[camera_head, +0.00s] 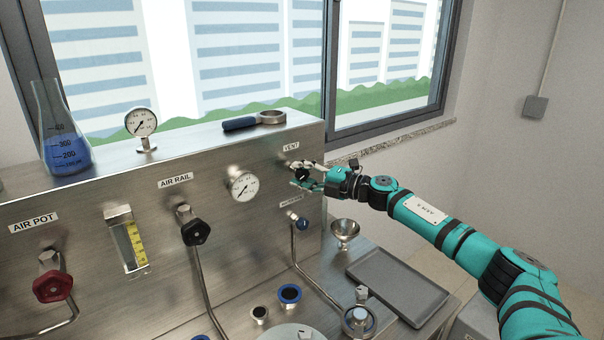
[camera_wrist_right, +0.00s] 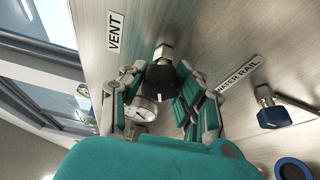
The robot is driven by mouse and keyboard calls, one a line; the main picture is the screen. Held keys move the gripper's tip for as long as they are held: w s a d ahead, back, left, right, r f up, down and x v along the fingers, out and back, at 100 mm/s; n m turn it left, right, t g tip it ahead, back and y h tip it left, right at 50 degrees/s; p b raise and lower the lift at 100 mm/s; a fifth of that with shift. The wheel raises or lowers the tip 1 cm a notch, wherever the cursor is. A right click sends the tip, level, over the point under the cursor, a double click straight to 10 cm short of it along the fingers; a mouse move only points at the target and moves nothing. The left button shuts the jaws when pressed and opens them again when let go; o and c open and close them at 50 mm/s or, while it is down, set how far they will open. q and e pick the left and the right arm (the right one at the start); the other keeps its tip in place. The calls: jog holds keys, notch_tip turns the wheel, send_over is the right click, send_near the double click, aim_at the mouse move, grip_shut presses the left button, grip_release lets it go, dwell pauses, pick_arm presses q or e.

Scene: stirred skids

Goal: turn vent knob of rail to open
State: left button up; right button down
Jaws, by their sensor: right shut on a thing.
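The vent knob is black and sits on a metal stem on the steel panel (camera_head: 95,200), below the VENT label (camera_head: 291,148). In the right wrist view the vent knob (camera_wrist_right: 165,75) lies between the fingers of my right gripper (camera_wrist_right: 165,90), which is shut on it. In the head view my right gripper (camera_head: 303,174) reaches in from the right and covers most of the knob. The small mark on the knob is too unclear to read its turn. My left gripper is not in view.
A gauge (camera_head: 243,185), the black air rail knob (camera_head: 195,232) and the blue water rail knob (camera_head: 299,223) are on the same panel.

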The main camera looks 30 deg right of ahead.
jog(key=shift+f, duration=0.1)
jog(key=c, duration=0.9)
grip_release()
jog(key=shift+v, duration=6)
